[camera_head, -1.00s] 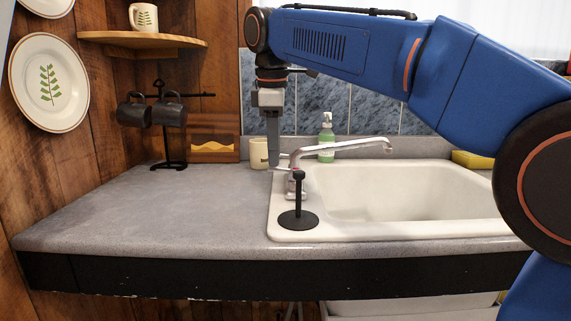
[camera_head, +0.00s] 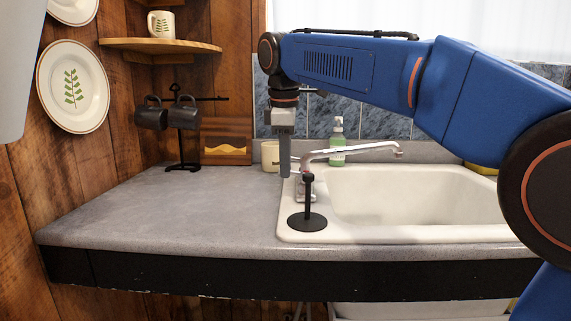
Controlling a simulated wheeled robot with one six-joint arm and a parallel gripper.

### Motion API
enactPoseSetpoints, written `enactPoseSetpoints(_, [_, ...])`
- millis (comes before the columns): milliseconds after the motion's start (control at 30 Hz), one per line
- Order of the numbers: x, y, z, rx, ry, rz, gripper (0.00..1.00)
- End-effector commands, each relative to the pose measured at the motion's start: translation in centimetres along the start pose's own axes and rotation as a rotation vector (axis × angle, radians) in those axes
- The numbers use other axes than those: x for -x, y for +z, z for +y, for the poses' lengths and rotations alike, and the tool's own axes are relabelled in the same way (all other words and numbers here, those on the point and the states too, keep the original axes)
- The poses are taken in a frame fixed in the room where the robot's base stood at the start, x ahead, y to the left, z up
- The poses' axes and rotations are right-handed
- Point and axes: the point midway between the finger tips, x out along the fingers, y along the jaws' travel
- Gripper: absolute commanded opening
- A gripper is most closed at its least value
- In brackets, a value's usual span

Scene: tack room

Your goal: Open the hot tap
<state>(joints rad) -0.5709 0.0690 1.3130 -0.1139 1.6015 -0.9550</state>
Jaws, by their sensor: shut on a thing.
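The chrome tap (camera_head: 305,186) stands at the sink's left rim, with its long spout (camera_head: 360,149) reaching right over the basin. My gripper (camera_head: 284,174) points straight down at the tap's left side. Its fingers are together, shut on what looks like the tap's left handle. That handle is mostly hidden behind the fingers, so its angle cannot be told. No running water shows under the spout. A black upright stand with a round base (camera_head: 307,221) is in front of the tap and hides part of its body.
The white sink (camera_head: 420,235) fills the right of the grey counter (camera_head: 160,212). A green soap bottle (camera_head: 337,150) and a cream cup (camera_head: 270,155) stand behind the tap. A black rack (camera_head: 182,145) holds dark mugs. The counter's left front is clear.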

Motion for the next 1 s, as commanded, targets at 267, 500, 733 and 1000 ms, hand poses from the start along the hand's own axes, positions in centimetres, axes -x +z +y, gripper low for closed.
enactPoseSetpoints(267, [0.1, 0.1, -0.4, 0.079, 0.001, 0.016, 0.0])
enactPoseSetpoints(500, [0.3, 0.4, -1.3, 0.25, 0.001, 0.05, 0.0])
enactPoseSetpoints(733, [0.5, 0.8, -2.1, 0.437, 0.002, 0.087, 0.0])
enactPoseSetpoints(1000, [0.6, 1.4, -2.8, 0.611, 0.001, 0.121, 0.0])
